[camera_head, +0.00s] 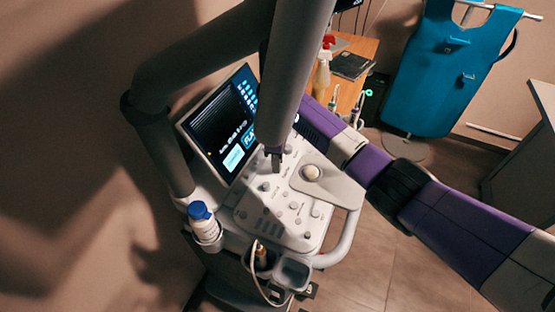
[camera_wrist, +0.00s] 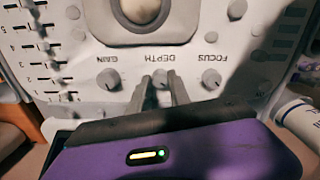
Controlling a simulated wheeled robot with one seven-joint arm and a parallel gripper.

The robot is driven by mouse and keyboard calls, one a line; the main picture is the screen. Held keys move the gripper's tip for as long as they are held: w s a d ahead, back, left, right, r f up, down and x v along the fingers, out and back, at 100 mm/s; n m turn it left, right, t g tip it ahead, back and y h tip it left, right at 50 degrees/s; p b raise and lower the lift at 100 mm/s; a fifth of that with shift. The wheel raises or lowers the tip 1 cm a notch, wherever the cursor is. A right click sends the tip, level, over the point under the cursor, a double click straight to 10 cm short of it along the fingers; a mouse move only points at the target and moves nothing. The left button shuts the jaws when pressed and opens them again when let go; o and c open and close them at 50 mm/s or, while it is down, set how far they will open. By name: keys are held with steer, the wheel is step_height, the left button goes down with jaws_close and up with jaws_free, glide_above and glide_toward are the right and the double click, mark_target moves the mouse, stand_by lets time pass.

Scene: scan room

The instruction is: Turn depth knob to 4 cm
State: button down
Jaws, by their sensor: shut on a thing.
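The depth knob (camera_wrist: 160,77) is a small round grey knob on the pale control panel (camera_head: 245,215). Its label DEPTH reads upside down in the wrist view. My gripper (camera_wrist: 160,90) has one finger on each side of this knob and is shut on it. The fingers hide part of the knob, and I cannot read its pointer setting. In the head view my gripper (camera_head: 274,158) reaches down onto the panel below the screen (camera_head: 226,120), and I cannot make out the depth knob there. The screen text is too small to read.
The gain knob (camera_wrist: 108,79) and focus knob (camera_wrist: 211,78) flank the depth knob closely. A trackball (camera_head: 311,172) and slider rows (camera_wrist: 48,62) are nearby. A blue-capped bottle (camera_head: 203,222) stands in a holder at the panel's left. A teal apron (camera_head: 440,75) hangs behind.

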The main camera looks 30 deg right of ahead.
steer(key=shift+n, duration=1.3)
steer(key=c, duration=1.2)
jaws_free()
steer(key=shift+r+b, duration=0.3)
steer(key=shift+r, duration=3.6)
